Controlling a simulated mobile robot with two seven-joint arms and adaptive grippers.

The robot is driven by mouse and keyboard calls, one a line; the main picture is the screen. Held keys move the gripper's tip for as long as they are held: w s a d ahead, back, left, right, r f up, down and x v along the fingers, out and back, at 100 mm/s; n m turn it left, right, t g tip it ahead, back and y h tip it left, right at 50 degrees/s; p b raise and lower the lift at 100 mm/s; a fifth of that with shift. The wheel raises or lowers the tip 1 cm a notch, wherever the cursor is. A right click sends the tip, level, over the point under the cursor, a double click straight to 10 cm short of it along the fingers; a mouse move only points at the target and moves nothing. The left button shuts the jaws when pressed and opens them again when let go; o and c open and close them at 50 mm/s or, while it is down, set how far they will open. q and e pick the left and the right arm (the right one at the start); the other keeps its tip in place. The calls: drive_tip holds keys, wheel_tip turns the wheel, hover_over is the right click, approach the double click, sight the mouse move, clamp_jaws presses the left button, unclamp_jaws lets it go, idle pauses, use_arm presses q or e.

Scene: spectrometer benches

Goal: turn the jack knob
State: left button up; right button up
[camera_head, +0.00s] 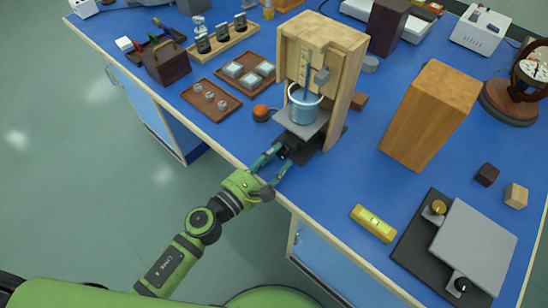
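The lab jack (297,140) stands at the table's front edge, inside a wooden stand (342,62). Its grey top plate carries a blue beaker (304,105) with a stick-like upright piece in it. The dark jack knob (284,153) faces the front edge and is small and partly hidden by my fingers. My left gripper (284,156) reaches in from the front with its two fingers apart, one on each side of the knob. I cannot tell whether they touch it. My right gripper is not in view.
A tall wooden block (430,113) stands to the right. A yellow level (373,223) and a grey plate device (473,245) lie at front right. Trays (233,105) fill the left. Blue table between the stand and level is clear.

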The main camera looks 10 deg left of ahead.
use_arm(q)
drive_tip(key=shift+s, duration=0.1)
drive_tip(key=v, duration=1.2)
drive_tip(key=shift+o, duration=0.4)
